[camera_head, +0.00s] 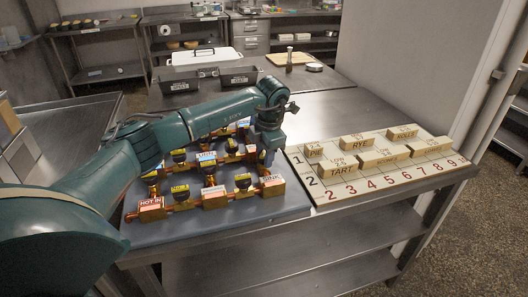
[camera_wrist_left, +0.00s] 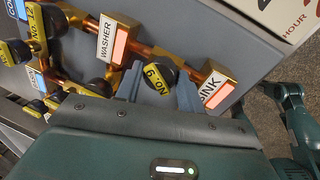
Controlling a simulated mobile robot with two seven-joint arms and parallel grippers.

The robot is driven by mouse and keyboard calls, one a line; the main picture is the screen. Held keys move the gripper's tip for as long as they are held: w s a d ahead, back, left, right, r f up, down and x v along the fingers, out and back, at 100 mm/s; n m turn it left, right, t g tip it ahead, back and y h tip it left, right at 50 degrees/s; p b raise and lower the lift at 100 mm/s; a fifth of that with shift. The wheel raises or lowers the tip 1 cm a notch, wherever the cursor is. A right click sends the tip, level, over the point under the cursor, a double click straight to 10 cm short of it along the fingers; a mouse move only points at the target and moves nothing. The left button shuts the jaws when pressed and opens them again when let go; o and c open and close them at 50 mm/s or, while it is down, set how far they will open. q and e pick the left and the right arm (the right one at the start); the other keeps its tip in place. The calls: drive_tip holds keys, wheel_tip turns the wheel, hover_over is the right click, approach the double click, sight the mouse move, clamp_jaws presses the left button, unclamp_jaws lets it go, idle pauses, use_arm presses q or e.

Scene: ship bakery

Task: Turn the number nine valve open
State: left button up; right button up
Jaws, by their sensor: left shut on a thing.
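The number nine valve (camera_wrist_left: 158,72) has a dark knob with a yellow "No. 9" tag. In the left wrist view it sits on a copper pipe between the washer block (camera_wrist_left: 112,40) and the sink block (camera_wrist_left: 212,92). My left gripper (camera_wrist_left: 160,92) has one finger on either side of this knob and is shut on it. In the head view my left gripper (camera_head: 266,150) reaches down at the right end of the pipework, just behind the sink block (camera_head: 272,184), and largely hides the valve. My right gripper is not in view.
Other tagged valves, such as No. 12 (camera_wrist_left: 36,25), crowd close by on the grey board (camera_head: 240,218). A numbered board (camera_head: 380,182) with wooden blocks lies to the right. A white lidded dish (camera_head: 205,56) and dark bins stand behind. The counter behind the numbered board is clear.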

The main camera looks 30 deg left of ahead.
use_arm(q)
drive_tip(key=n+g, duration=0.1)
drive_tip(key=n, duration=0.6)
drive_tip(key=shift+d+p, duration=0.15)
drive_tip(key=shift+p, duration=0.2)
drive_tip(key=shift+c, duration=0.3)
drive_tip(key=shift+w, duration=0.1)
drive_tip(key=o, duration=1)
wheel_tip(320, 180, up, 13)
drive_tip(key=d+b, duration=0.1)
drive_tip(key=d, duration=0.1)
drive_tip(key=shift+d, duration=0.25)
drive_tip(key=shift+w, duration=0.1)
